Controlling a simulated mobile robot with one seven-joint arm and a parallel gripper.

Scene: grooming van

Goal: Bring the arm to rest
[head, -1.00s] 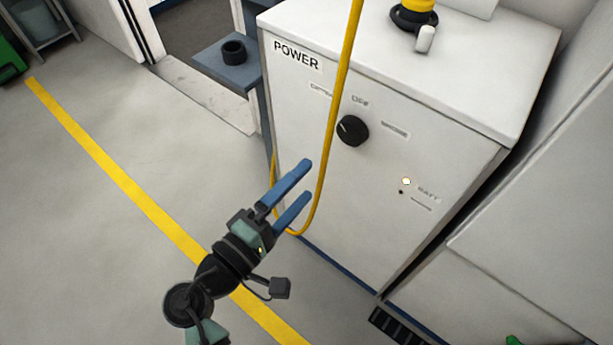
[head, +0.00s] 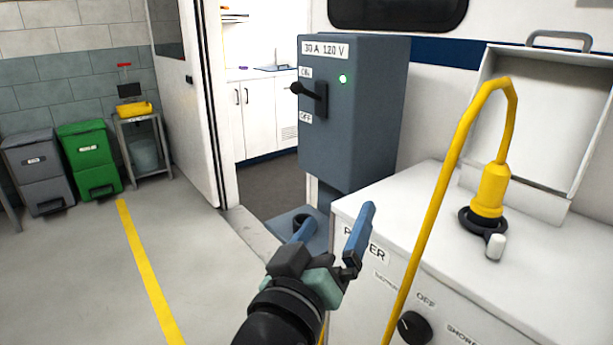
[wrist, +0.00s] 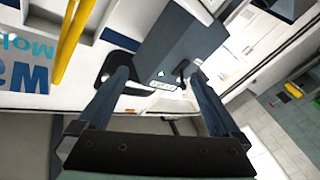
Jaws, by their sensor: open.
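My gripper (head: 332,232) has two blue fingers that are spread apart, with nothing between them. In the head view it is in front of the white power cabinet (head: 350,300), at the cabinet's left corner, below the grey switch box. In the wrist view my gripper (wrist: 160,85) shows both fingers apart, with the grey switch box (wrist: 178,50) beyond them.
The grey switch box (head: 345,150) has a black lever (head: 312,93) and a lit green lamp. A yellow cable (head: 440,210) hangs in front of the cabinet from a yellow plug (head: 490,190). Open floor (head: 75,270) lies left, before bins (head: 88,160).

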